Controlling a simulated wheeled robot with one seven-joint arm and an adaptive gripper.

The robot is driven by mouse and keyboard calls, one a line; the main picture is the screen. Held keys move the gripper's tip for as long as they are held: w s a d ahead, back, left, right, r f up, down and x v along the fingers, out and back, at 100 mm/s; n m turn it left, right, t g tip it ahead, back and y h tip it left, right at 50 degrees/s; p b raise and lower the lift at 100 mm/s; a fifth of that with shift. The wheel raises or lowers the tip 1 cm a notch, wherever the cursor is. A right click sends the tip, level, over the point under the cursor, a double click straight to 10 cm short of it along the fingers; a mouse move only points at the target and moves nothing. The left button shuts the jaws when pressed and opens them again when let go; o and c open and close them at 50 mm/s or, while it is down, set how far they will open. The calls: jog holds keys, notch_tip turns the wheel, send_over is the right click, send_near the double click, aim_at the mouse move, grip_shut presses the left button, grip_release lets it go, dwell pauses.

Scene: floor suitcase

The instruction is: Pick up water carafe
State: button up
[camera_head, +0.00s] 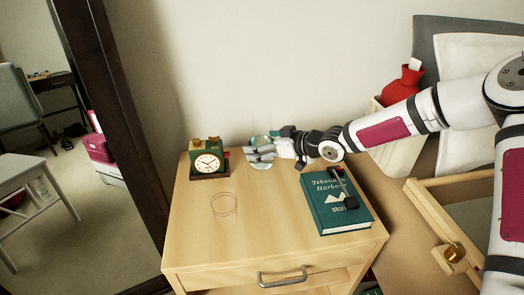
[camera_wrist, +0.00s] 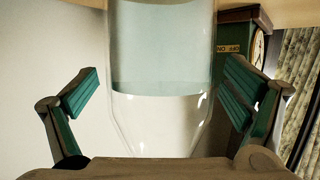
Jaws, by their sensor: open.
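The water carafe (camera_head: 261,165) is clear glass and stands at the back of the wooden nightstand, partly hidden behind my gripper. In the wrist view the carafe (camera_wrist: 160,50) fills the middle, with pale blue water in it; that picture appears upside down, with the tabletop along its top edge. My gripper (camera_head: 260,152) reaches in from the right at the carafe. In the wrist view my gripper (camera_wrist: 160,103) is open, one green-padded finger on each side of the carafe, with visible gaps between pads and glass.
A green clock (camera_head: 208,160) stands left of the carafe. A teal book (camera_head: 335,212) with dark items on it lies to the right. A thin circular outline (camera_head: 223,205), perhaps a clear glass, is on the front left of the nightstand (camera_head: 270,235). The wall is close behind.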

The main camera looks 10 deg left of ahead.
aim_at(261, 112)
jog(key=shift+r, duration=0.1)
jog(key=c, duration=2)
jog(key=shift+c, duration=0.2)
jog(key=shift+r, duration=0.1)
notch_tip(261, 112, up, 10)
jog(key=p, duration=0.5)
jog(key=shift+p, duration=0.3)
